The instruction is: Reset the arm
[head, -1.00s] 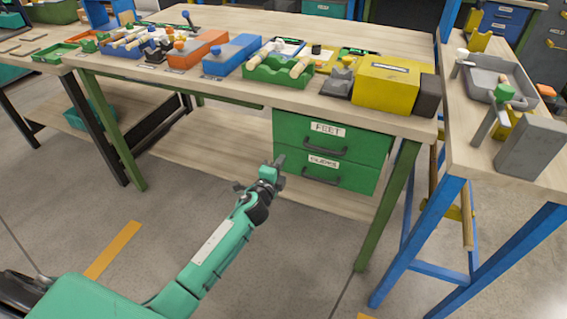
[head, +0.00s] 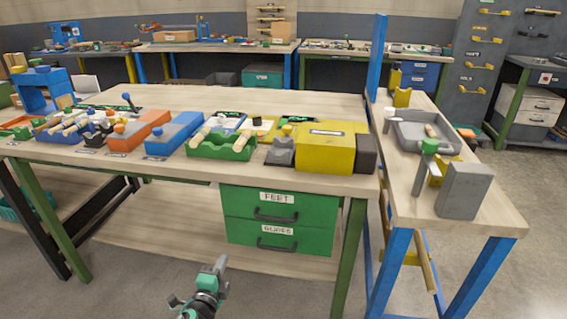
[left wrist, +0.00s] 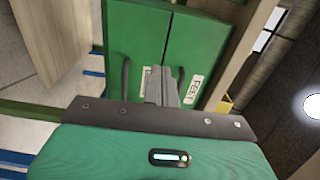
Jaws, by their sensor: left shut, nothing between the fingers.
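My left gripper (head: 213,270) is low at the bottom of the head view, in front of the workbench and below its top. Its fingers (left wrist: 161,87) are together and empty in the left wrist view. They point toward the green drawer unit under the bench, apart from it as far as I can tell. The upper drawer (head: 277,207) is labelled FEET and the lower drawer (head: 272,240) has a label that reads like GUIDES. Both drawers look closed. My right gripper is in neither view.
The workbench (head: 300,102) carries a green cradle with wooden pieces (head: 222,146), a blue box (head: 174,134), an orange box (head: 138,131) and a yellow box (head: 325,150). A side bench on the right holds a grey tray (head: 408,137) and a grey block (head: 464,190). Floor is open at right.

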